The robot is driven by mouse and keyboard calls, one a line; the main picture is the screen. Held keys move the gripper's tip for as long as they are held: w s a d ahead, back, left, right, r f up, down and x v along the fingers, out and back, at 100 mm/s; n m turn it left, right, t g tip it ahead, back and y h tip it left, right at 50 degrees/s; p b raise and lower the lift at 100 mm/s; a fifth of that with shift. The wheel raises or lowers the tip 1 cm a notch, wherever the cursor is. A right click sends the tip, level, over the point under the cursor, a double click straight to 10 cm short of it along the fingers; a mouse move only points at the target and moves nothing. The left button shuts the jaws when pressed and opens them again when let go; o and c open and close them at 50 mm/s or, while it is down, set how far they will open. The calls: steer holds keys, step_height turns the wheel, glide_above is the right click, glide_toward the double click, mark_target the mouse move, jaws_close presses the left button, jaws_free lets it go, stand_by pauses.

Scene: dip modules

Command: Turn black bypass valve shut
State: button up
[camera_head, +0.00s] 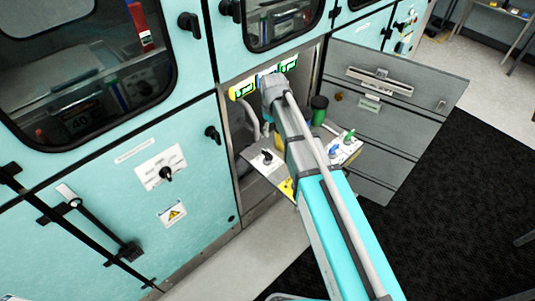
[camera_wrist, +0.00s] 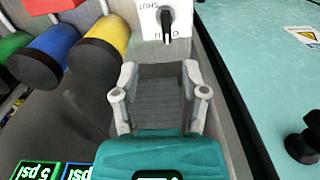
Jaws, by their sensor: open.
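The black bypass valve (camera_wrist: 167,25) is at the top of the wrist view, on a white plate with upside-down lettering that seems to read SHUT. Its handle lies along the picture's vertical. My gripper (camera_wrist: 162,93) is open and empty, its two fingertips below the valve in the picture and apart from it. In the head view, a black-handled valve (camera_head: 267,157) sits on a small white plate inside the open bay, apparently the same one. My gripper's fingers are hidden behind my arm there.
Yellow (camera_wrist: 105,38), blue (camera_wrist: 50,50) and green (camera_wrist: 12,45) cylinders are left of the valve. The teal cabinet panel (camera_wrist: 250,70) runs close on the right. In the head view, a grey door (camera_head: 400,110) stands open right of the bay, and green and blue valves sit right of my arm.

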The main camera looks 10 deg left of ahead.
mark_target(267, 152)
steer(key=shift+w+a+n, duration=0.1)
steer(key=shift+a+n, duration=0.2)
steer(key=shift+a, duration=0.6)
steer(key=shift+f, duration=0.15)
step_height(267, 152, down, 14)
steer(key=b, duration=1.3)
steer(key=shift+r+b, duration=0.2)
steer(key=shift+b, duration=0.2)
steer(key=shift+c, duration=0.2)
jaws_close()
